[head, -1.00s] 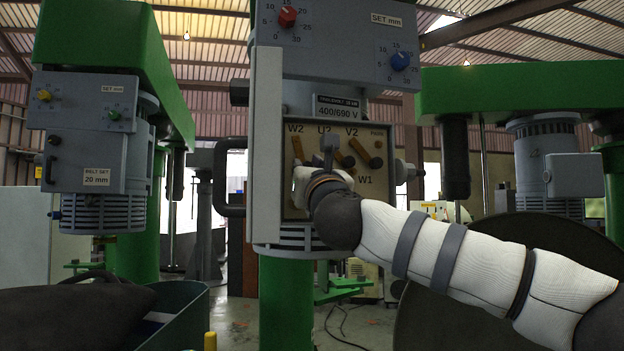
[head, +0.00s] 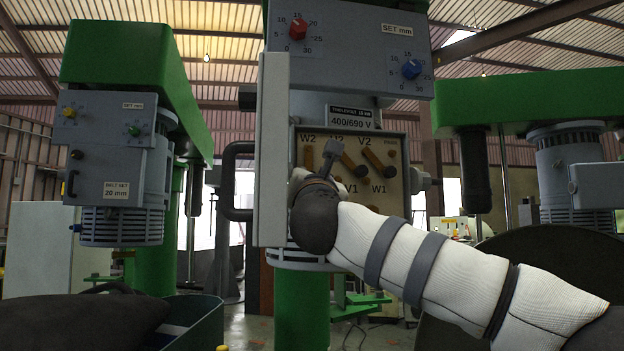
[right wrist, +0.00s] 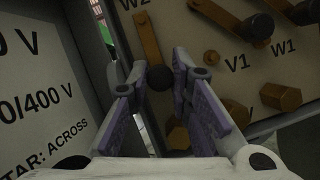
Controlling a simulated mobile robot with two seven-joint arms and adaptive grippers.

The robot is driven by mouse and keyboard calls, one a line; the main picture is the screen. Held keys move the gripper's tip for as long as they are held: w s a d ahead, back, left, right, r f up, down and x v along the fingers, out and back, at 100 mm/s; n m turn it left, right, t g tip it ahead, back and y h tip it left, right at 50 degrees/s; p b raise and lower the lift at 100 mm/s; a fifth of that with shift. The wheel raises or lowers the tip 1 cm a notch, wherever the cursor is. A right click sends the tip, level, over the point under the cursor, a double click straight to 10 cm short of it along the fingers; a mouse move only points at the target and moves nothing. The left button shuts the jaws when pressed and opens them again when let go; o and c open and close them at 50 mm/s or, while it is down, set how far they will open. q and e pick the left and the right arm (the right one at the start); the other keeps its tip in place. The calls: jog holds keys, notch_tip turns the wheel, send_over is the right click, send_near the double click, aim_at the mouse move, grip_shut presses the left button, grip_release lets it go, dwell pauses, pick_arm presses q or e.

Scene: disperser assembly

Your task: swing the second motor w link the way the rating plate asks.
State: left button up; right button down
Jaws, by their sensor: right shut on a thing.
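The open terminal box (head: 398,199) on the middle green machine has brass link bars under the W2, U2 and V2 labels. The rating plate (head: 350,122) above it reads 400/690 V. The W2 link (head: 309,152) hangs nearly straight down at the left; in the right wrist view the brass W2 link (right wrist: 147,40) ends in a black knob. My right gripper (right wrist: 160,77) is shut on that knob. In the head view my right gripper (head: 322,172) covers the link's lower end. The U2 link (head: 352,162) and V2 link (head: 376,161) slant down to the right. My left gripper is out of view.
The box's open cover (head: 273,150) stands close at the left; its inner face (right wrist: 40,95) carries print including "STAR: ACROSS". Brass hex studs (right wrist: 280,96) stick out right of the fingers. Other green machines stand left and right.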

jog(key=c, duration=1.4)
grip_release()
jog(key=shift+c, duration=0.2)
jog(key=v, duration=0.8)
jog(key=shift+w+d, duration=0.1)
